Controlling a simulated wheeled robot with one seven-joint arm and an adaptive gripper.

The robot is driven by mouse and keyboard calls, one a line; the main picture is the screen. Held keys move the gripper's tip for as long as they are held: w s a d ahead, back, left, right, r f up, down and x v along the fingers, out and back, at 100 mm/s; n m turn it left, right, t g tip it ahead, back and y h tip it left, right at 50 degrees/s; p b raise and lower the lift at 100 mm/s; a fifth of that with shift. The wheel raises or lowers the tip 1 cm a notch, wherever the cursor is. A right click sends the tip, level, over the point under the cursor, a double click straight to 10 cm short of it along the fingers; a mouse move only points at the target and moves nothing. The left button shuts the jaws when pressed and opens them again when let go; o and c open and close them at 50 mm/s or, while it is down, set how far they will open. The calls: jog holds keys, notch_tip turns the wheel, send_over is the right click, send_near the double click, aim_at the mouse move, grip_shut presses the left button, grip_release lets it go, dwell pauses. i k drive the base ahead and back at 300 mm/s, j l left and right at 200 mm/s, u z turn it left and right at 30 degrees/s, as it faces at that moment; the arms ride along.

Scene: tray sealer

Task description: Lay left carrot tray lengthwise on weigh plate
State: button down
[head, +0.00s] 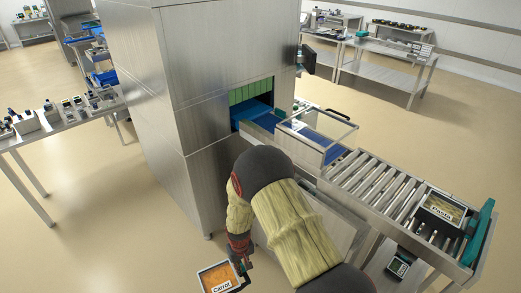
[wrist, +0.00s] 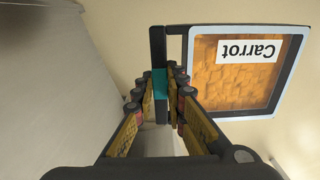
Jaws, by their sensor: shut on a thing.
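The carrot tray (head: 218,279) is a dark-rimmed tray of orange carrot with a white "Carrot" label. It hangs over the floor at the bottom of the head view, left of my arm. In the wrist view the carrot tray (wrist: 232,75) is at the upper right, its dark side bar between my fingers. My gripper (head: 243,262) is shut on this tray by that edge; the fingers (wrist: 160,85) also show in the wrist view. A small scale-like unit with a dark display (head: 398,266) stands below the roller conveyor. I cannot make out a weigh plate for certain.
A roller conveyor (head: 372,180) runs at the right, carrying a pasta tray (head: 441,209) near its teal end stop (head: 479,232). A tall steel sealing machine (head: 215,75) with a blue belt (head: 322,146) stands behind my arm. The floor at lower left is clear.

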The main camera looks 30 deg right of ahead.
aim_at(272, 125)
jog(key=i+j+z, duration=0.85)
jog(key=z, duration=0.15)
jog(key=i+j+z, duration=0.15)
jog(key=j+z, duration=0.15)
jog(key=j, duration=0.25)
jog(key=i+j+z, duration=0.15)
jog(key=j+z, duration=0.2)
jog(key=j, duration=0.15)
